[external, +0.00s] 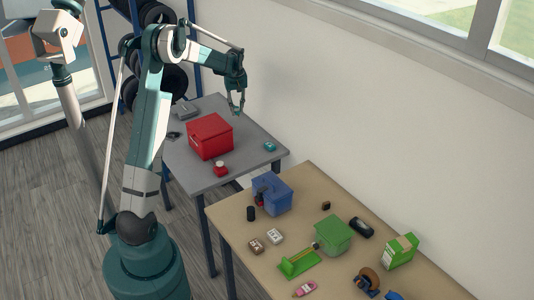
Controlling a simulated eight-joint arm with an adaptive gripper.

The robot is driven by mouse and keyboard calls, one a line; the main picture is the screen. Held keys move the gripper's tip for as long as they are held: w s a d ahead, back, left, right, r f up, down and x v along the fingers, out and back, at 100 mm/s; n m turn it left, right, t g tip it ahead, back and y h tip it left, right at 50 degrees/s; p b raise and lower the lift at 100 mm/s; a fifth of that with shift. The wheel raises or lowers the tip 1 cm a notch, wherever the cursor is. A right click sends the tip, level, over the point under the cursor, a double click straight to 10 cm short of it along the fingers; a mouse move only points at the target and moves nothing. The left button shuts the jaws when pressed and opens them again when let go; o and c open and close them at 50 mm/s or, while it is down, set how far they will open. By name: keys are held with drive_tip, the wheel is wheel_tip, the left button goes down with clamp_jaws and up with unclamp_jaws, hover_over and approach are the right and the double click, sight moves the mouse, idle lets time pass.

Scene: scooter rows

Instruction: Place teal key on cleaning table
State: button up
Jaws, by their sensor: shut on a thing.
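My gripper (238,106) hangs fingers-down in the air above the back part of the grey table (226,186). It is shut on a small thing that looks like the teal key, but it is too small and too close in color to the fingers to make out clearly. The grey table stands against the wall. A chunky small teal item (269,146) lies near its right edge, to the right of and below my gripper in the picture. No label shows which table is the cleaning table.
On the grey table are a red box (210,137), a red round item (220,168) and a grey item (184,109). The tan table (236,228) in front holds a blue box (272,194), a green box (334,235) and several small items. Bare grey surface lies around the teal item.

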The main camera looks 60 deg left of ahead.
drive_tip(key=s+a+n, duration=0.2)
drive_tip(key=s+a, duration=1)
drive_tip(key=a, duration=0.2)
drive_tip(key=s+a+n, duration=0.2)
drive_tip(key=s+a, duration=0.9)
drive_tip(key=a, duration=0.4)
wheel_tip(320, 180, down, 9)
drive_tip(key=shift+w+d, duration=0.15)
drive_tip(key=shift+d, duration=0.05)
drive_tip(key=shift+f, duration=0.15)
drive_tip(key=shift+f+b, duration=0.35)
drive_tip(key=shift+f, duration=2.7)
drive_tip(key=shift+f, duration=1.9)
drive_tip(key=shift+f, duration=0.15)
